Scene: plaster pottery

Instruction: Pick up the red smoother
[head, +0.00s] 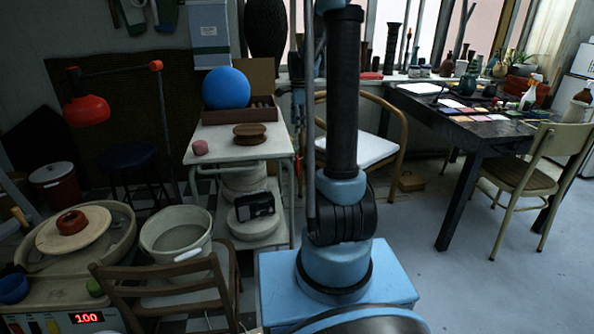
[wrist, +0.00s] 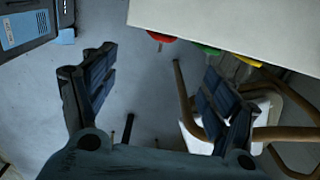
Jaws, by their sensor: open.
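In the wrist view my gripper (wrist: 160,85) is open, with its two dark fingers wide apart and nothing between them. A small rounded red piece (wrist: 160,37) shows at the edge of a white surface (wrist: 240,22), ahead of the fingers and apart from them. I cannot tell for sure that it is the red smoother; most of it is hidden by that surface. Green (wrist: 209,49) and yellow (wrist: 248,61) pieces show along the same edge. In the head view my arm hides most of the area ahead, and I cannot make out the gripper there.
A wooden armchair (head: 398,145) with a white seat stands right of my arm and shows low in the wrist view. A white table (head: 225,150) with a blue ball (head: 226,88) is left. A dark table (head: 480,127) with paints is right.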

